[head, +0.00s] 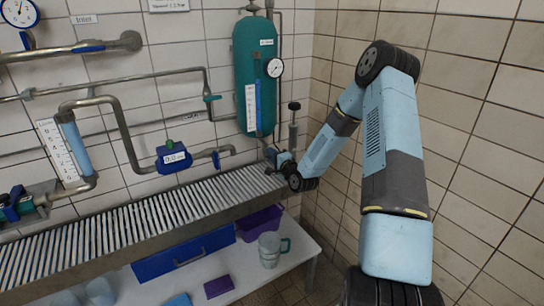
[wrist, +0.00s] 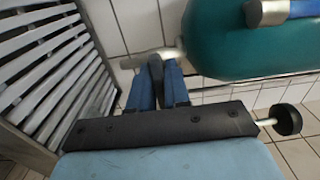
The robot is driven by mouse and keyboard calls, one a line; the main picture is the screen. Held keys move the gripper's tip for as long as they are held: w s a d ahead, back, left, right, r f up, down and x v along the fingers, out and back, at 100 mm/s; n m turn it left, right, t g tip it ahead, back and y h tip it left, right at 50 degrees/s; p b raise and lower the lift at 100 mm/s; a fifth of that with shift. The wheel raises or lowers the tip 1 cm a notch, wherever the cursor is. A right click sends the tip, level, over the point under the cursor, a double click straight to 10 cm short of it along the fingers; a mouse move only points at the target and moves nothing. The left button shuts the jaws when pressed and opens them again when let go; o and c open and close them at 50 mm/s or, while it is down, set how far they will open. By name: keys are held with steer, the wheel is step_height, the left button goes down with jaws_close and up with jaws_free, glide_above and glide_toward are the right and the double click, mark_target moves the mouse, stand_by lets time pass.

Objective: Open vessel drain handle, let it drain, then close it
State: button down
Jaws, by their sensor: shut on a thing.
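The green vessel (head: 256,75) is mounted upright on the back wall, with a round gauge on its right side. It also fills the upper right of the wrist view (wrist: 235,45). A grey drain outlet (wrist: 150,57) sticks out of its lower end. My gripper (wrist: 156,82) is at this outlet, its two blue fingers shut around a dark, narrow piece, which appears to be the drain handle (wrist: 155,72). In the head view my gripper (head: 278,158) is just below the vessel, small and partly hidden by my wrist. The handle's exact angle and any flow are not clear.
A slatted bench (head: 140,225) runs below the pipes, close to my gripper. A black knob on a rod (head: 295,106) stands right of the vessel. The tiled wall is at right.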

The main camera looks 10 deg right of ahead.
steer(key=shift+f, duration=0.15)
steer(key=n, duration=0.4)
steer(key=shift+s+n, duration=0.1)
steer(key=shift+n, duration=0.3)
steer(key=n, duration=0.4)
steer(key=shift+f+n, duration=0.1)
steer(key=shift+n, duration=0.2)
steer(key=n, duration=0.4)
steer(key=shift+d, duration=0.1)
steer(key=shift+n, duration=2.3)
steer(key=c, duration=1.2)
jaws_free()
